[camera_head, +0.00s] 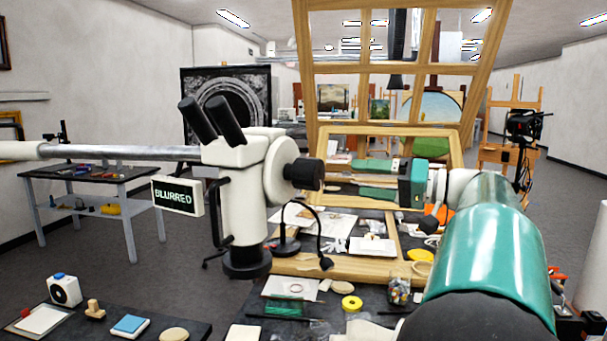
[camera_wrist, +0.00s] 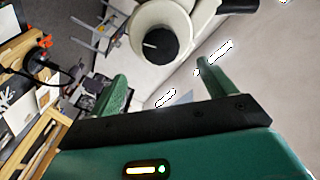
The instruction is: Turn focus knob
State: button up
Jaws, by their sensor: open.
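A white stereo microscope (camera_head: 243,190) on a boom arm stands left of centre, with black eyepieces up. Its black focus knob (camera_head: 304,174) sticks out to the right from a round white housing. A small sign (camera_head: 178,195) on its left reads "BLURRED". In the wrist view the knob (camera_wrist: 158,43) shows end-on, with a pale pointer line to its left. My gripper (camera_head: 335,178) points left at the knob. In the wrist view its green fingers (camera_wrist: 160,72) are spread apart and empty, with the knob beyond the tips, roughly centred between them.
A dark worktable (camera_head: 230,326) below holds a yellow tape roll (camera_head: 352,303), a glass jar (camera_head: 398,290) and a blue block (camera_head: 130,325). A lamp (camera_head: 326,262) on a thin bent neck stands under the gripper. A wooden frame (camera_head: 455,150) rises behind the gripper.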

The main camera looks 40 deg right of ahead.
aim_at(306, 173)
jog(key=shift+s+d, duration=0.1)
jog(key=shift+m, duration=0.3)
jog(key=x, duration=1.4)
jog(key=shift+s, duration=0.1)
jog(key=shift+r, duration=0.1)
jog(key=c, duration=1)
